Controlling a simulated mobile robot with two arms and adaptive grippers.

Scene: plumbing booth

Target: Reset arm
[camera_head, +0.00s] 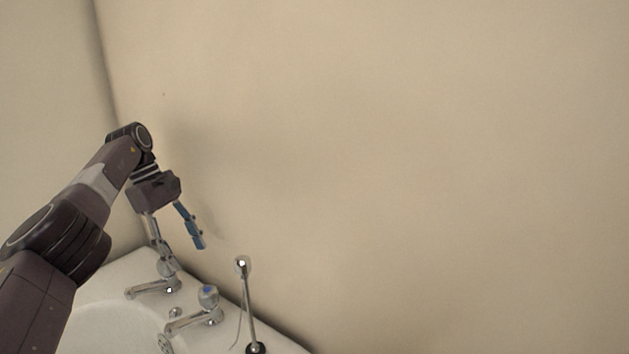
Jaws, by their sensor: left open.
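My left gripper (184,252) comes in from the left and points down over the back of a white washbasin (105,297). Its two fingers are spread apart with nothing between them. One finger has a blue tip; the other overlaps the farther tap (153,289) in the picture, and I cannot tell whether it touches it. A nearer chrome tap (195,319) with a blue-marked knob stands to the lower right of the gripper, apart from it. My right gripper is out of view.
A thin chrome rod with a round top (247,300) stands upright at the basin's right edge. A plain beige wall (420,150) rises close behind the basin and meets another wall at the left. The basin's front is cut off by the frame.

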